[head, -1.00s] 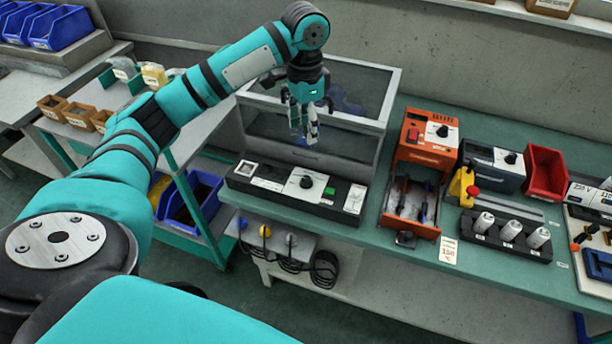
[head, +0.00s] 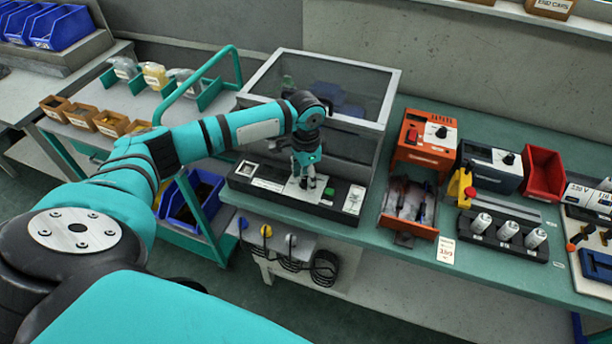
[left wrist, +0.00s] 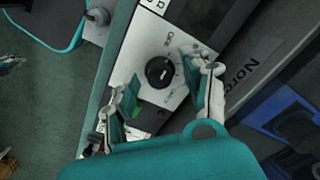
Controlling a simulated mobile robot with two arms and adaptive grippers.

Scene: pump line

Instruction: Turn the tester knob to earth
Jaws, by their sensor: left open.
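The tester (head: 335,212) is a long black box on the front edge of the green bench, with a pale panel. Its round black knob (left wrist: 159,71) shows in the left wrist view on the pale panel (left wrist: 150,45); the printed labels around it are too small to read surely. My left gripper (head: 304,182) is over the panel in the head view, pointing down and hiding most of the knob. In the left wrist view the left gripper (left wrist: 160,84) is open, with one finger on either side of the knob and a gap to it. A green button (left wrist: 138,108) is beside one finger.
A clear-lidded case (head: 385,100) stands directly behind the tester. An orange unit (head: 415,150) and a tray with probes (head: 409,205) are to the right. A teal cart (head: 215,225) stands left of the bench. Cables hang below the bench front.

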